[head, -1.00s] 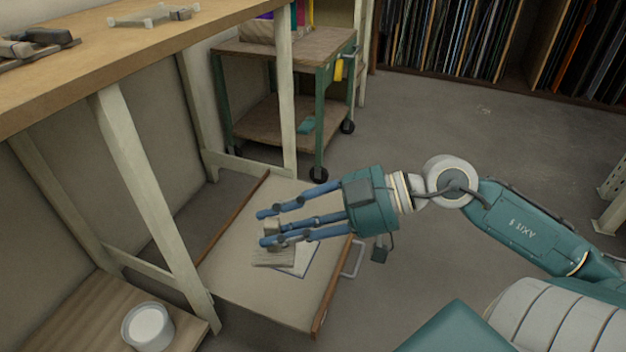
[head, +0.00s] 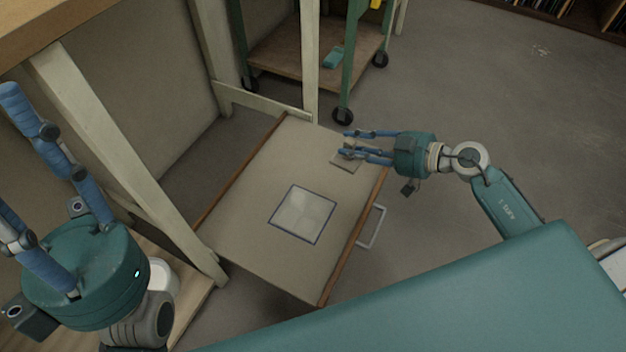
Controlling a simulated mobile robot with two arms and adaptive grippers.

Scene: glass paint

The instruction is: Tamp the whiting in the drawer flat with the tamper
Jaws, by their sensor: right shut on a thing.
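The drawer (head: 255,246) is pulled out, and its broad pale inside shows from above. A blue-outlined square on it holds the pale whiting (head: 302,213), which looks faintly uneven inside the outline. The tamper (head: 345,162), a flat pale block, is at the drawer's far right part, apart from the square. My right gripper (head: 347,144) is shut on its handle, which the fingers mostly hide. I cannot tell whether the tamper touches the drawer floor. My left gripper (head: 14,160) is close to the camera at the left, its fingers spread and empty, partly out of frame.
A white tub (head: 162,277) stands on a low wooden shelf (head: 190,312), partly behind my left gripper. A bench leg (head: 125,160) rises left of the drawer. A green trolley (head: 300,65) stands beyond. The floor right of the drawer handle (head: 372,227) is clear.

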